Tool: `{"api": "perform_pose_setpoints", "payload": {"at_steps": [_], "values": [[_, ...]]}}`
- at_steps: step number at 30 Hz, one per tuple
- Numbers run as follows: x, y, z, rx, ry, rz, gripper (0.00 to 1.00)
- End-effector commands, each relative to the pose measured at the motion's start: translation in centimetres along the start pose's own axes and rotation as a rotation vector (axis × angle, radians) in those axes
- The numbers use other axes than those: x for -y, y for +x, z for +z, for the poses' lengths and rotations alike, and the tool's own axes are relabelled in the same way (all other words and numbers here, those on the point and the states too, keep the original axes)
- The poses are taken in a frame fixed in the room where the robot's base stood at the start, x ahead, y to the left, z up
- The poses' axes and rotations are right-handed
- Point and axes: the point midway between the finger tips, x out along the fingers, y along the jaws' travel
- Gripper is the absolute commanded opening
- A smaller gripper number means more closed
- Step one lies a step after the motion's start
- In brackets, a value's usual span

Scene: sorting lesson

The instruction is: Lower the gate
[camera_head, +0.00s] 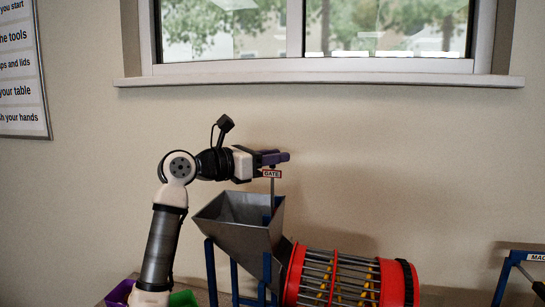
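The gate shows as a thin upright rod (272,188) with a small white plate (271,173) marked GATE near its top. It rises above the grey metal hopper (236,222), at its right side. My gripper (280,157) has dark purple fingers and reaches in level from the left, at the top of the rod just above the plate. The fingers overlap in this view, so I cannot tell whether they are open or shut on the rod's top. The gate's lower end is hidden by the hopper and its blue frame.
A red-ended barred drum (345,280) with yellow pieces inside stands right of the hopper's chute. A purple bin (119,293) and a green bin (184,299) are at lower left. A blue stand (515,268) is at far right. The wall and window lie behind.

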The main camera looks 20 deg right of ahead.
Motion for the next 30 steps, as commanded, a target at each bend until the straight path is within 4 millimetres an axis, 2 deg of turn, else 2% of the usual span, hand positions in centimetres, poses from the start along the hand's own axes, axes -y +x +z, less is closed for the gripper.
{"api": "perform_pose_setpoints", "payload": {"at_steps": [8,16,21,30], "values": [[0.0,0.0,-0.4,0.000,0.000,0.000,0.00],[0.0,-0.1,-5.5,-0.002,0.001,0.002,0.00],[0.0,-0.1,-7.4,-0.001,0.001,0.001,0.00],[0.0,0.0,-7.8,-0.006,-0.001,-0.001,0.00]]}}
